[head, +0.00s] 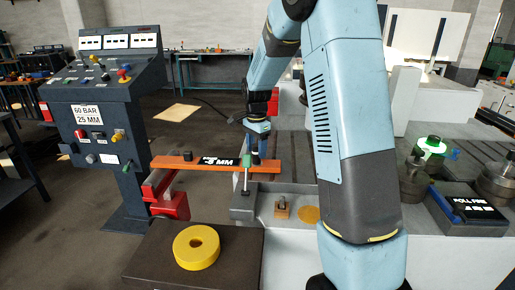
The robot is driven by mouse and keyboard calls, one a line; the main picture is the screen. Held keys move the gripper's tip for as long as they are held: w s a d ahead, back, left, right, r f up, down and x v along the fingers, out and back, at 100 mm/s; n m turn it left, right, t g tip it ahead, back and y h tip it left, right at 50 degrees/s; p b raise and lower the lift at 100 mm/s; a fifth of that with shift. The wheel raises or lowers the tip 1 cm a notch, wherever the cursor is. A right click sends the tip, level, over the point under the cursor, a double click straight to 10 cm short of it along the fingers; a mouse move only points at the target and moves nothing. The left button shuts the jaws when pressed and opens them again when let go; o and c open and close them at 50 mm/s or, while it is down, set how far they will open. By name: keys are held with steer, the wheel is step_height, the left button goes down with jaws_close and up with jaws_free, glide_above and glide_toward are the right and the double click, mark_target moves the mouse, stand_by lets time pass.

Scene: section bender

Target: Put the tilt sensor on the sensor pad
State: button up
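My gripper (256,152) points down over the right part of a long orange bar (215,166) in the head view. A dark upright piece shows under it at the bar; I cannot tell whether it is my fingers or something between them. A small orange-brown block with a dark top (282,209), possibly the tilt sensor, stands on the grey machine bed, apart from my gripper. A flat orange disc (308,214), possibly the sensor pad, lies just right of it, bare. My arm passes close to the disc's right side.
A yellow ring (196,247) lies on a dark block in front. A control panel (98,125) stands left. Rollers (415,178) stand right.

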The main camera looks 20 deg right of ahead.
mark_target(256, 145)
step_height(256, 145, up, 11)
steer(key=s+r+n+t, duration=0.1)
steer(key=s+r+n, duration=0.1)
steer(key=s+r, duration=0.45)
steer(key=s+n+t, duration=0.4)
steer(key=s+n, duration=0.7)
steer(key=s, duration=1.6)
steer(key=shift+s+d+r+t, duration=0.2)
steer(key=shift+s+r+t, duration=0.1)
steer(key=shift+r, duration=0.1)
